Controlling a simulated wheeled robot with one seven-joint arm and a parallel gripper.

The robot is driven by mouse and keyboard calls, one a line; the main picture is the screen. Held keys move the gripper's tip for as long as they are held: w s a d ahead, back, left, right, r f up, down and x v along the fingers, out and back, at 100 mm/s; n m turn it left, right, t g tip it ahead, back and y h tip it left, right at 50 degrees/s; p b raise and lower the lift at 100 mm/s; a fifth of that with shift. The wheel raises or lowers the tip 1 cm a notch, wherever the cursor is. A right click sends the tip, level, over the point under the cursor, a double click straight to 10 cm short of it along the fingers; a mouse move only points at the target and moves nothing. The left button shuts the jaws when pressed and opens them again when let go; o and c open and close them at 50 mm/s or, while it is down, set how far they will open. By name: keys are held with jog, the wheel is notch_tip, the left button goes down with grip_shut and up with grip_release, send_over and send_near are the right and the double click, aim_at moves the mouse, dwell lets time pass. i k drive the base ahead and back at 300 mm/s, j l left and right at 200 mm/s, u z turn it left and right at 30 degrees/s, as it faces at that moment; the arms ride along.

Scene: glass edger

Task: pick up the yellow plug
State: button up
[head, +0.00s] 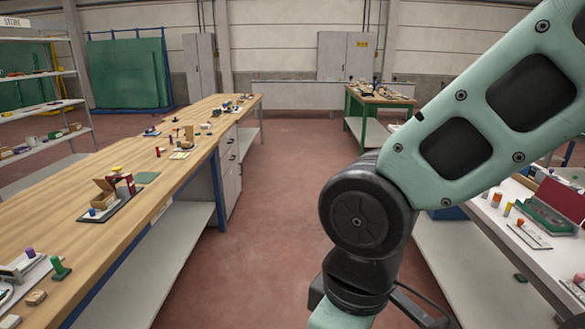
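Small upright plugs stand on the right bench (483,213). A red-and-yellow one (520,223) is a little nearer. Another small yellow item (116,169) lies on the left bench (75,190), beside a dark red stand. I cannot tell which of these is the yellow plug. My arm crosses the right half of the view and runs out at the bottom edge. My gripper is not visible.
A green tray (545,217) and a white labelled strip (530,235) lie near the plugs. The left bench carries a cardboard box (104,192), a green plug (58,266) and several small parts. The reddish floor (262,230) between the benches is clear.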

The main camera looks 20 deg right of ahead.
aim_at(509, 204)
jog(key=i+l+z, duration=0.15)
jog(key=i+z, duration=0.15)
jog(key=z, duration=0.15)
jog(key=i+z, duration=0.3)
jog(key=z, duration=0.2)
jog(key=i+j+z, duration=0.1)
jog(key=i+z, duration=0.2)
jog(key=z, duration=0.15)
jog(key=i+j+z, duration=0.2)
jog(key=z, duration=0.3)
jog(key=i+j+z, duration=0.8)
jog(key=j+z, duration=0.15)
jog(key=z, duration=0.15)
